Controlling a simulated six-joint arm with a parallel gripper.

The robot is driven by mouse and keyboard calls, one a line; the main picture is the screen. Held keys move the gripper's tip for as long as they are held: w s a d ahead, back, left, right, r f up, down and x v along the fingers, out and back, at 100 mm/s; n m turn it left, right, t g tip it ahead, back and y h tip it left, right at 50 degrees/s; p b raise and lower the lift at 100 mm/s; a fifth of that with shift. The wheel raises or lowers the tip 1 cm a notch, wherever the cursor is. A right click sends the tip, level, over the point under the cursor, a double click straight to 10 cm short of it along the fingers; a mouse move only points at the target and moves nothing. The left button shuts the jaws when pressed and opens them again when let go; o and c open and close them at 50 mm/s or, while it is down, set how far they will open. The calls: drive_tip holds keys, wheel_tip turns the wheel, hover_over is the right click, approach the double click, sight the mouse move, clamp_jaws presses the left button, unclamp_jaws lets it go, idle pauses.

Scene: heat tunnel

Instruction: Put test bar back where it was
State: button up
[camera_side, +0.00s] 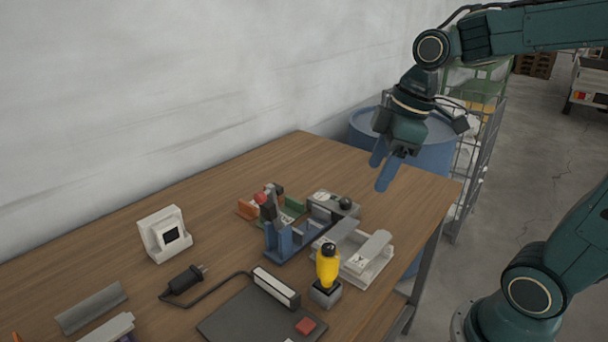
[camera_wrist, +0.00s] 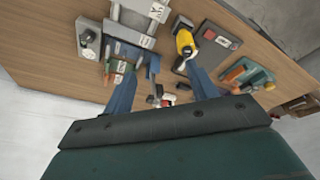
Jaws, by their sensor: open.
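My gripper (camera_side: 383,172) hangs above the far right part of the table, its two blue fingers apart and nothing between them. In the wrist view the fingers (camera_wrist: 160,80) are also spread and empty. A pale grey fixture (camera_side: 350,262) with a raised light bar-shaped piece (camera_side: 374,248) stands below, near the table's right edge. I cannot tell for certain whether that piece is the test bar. A blue fixture (camera_side: 284,243) with a red-knobbed clamp (camera_side: 265,198) stands to its left. The pale fixture also shows at the top of the wrist view (camera_wrist: 132,18).
A yellow-handled tool (camera_side: 327,266) stands upright in a grey block in front of the pale fixture. A dark plate (camera_side: 245,318), a black plug with cable (camera_side: 184,280) and a white framed box (camera_side: 165,234) lie leftward. A blue drum (camera_side: 430,145) stands behind the table.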

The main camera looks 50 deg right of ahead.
drive_tip(key=s+a+m+t+h, duration=0.1)
drive_tip(key=s+m+t, duration=0.1)
drive_tip(key=s+m, duration=0.5)
drive_tip(key=shift+s+a+m+t, duration=0.15)
drive_tip(key=shift+s+m+t, duration=0.15)
drive_tip(key=shift+s, duration=1.2)
